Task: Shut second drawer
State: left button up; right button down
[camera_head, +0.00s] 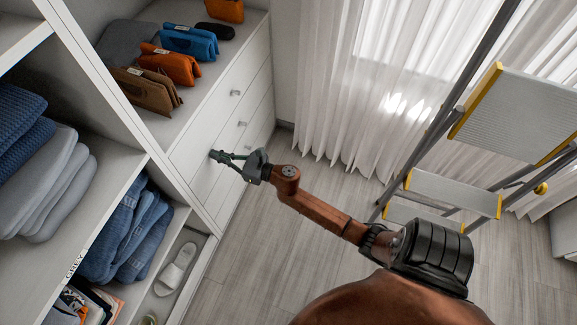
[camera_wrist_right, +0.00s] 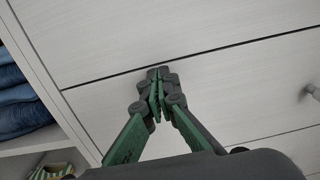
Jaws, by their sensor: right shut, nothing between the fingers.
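The white drawer unit (camera_head: 221,113) stands left of centre in the head view, with its drawer fronts stacked and facing the open floor. The second drawer (camera_head: 225,148) has a small knob (camera_head: 242,124). Its front looks about flush with its neighbours; a small gap cannot be ruled out. In the wrist view the second drawer front (camera_wrist_right: 230,100) lies below a dark seam, with a knob (camera_wrist_right: 313,91) at the right edge. My right gripper (camera_head: 214,155) is shut and empty, its tips at the drawer front near the seam (camera_wrist_right: 158,74). Contact cannot be told. My left gripper is out of view.
Folded bags (camera_head: 168,64) stand on top of the drawer unit. Shelves with folded clothes (camera_head: 130,232) and slippers (camera_head: 175,270) are at the left. A stepladder (camera_head: 455,190) stands at the right near white curtains (camera_head: 340,90). The wooden floor between is clear.

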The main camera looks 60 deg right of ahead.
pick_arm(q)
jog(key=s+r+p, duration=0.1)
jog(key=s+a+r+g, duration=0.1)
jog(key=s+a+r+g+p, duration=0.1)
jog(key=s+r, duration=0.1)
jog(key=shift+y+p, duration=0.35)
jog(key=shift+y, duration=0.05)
pick_arm(e)
jog(key=s+d, duration=0.2)
jog(key=s, duration=1.1)
jog(key=shift+s+d, duration=0.25)
jog(key=shift+d, duration=0.15)
jog(key=shift+f, duration=0.1)
